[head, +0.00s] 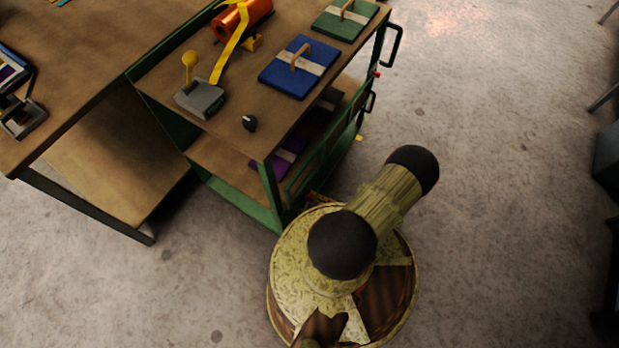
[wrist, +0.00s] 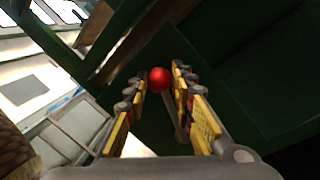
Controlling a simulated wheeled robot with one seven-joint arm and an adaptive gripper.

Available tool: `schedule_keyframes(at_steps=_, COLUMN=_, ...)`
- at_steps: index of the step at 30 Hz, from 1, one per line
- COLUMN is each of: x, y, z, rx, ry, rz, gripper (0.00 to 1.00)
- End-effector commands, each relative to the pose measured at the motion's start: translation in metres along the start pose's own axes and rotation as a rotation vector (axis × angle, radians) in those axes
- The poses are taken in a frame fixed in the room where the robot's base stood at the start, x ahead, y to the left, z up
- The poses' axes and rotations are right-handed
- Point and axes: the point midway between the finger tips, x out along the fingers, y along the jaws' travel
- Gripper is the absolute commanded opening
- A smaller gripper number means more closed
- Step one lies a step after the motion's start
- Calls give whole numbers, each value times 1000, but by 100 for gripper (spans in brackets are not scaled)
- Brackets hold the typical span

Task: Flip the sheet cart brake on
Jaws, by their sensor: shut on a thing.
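The sheet cart (head: 233,132) has a green frame and brown shelves and stands at the upper middle of the head view. In the wrist view, a red ball knob (wrist: 159,79) on a thin grey rod (wrist: 173,112) sits between the fingertips of my gripper (wrist: 158,84). My gripper is shut on this knob, with a yellow-padded finger on each side. Dark green panels of the cart lie behind it. In the head view my arm reaches beside the cart's near right corner, and my fingers are not clearly seen there.
A wooden table (head: 62,92) stands left.

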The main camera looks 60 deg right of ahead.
Motion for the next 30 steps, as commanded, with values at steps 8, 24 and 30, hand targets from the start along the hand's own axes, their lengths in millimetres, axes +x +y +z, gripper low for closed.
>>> schedule_keyframes(at_steps=8, x=-2, y=-11, z=2, rx=100, ry=-17, rz=-4, gripper=0)
schedule_keyframes(at_steps=24, x=-3, y=-15, z=2, rx=125, ry=-23, rz=-9, gripper=0)
schedule_keyframes(at_steps=30, x=-3, y=-15, z=3, rx=125, ry=-23, rz=-8, gripper=35)
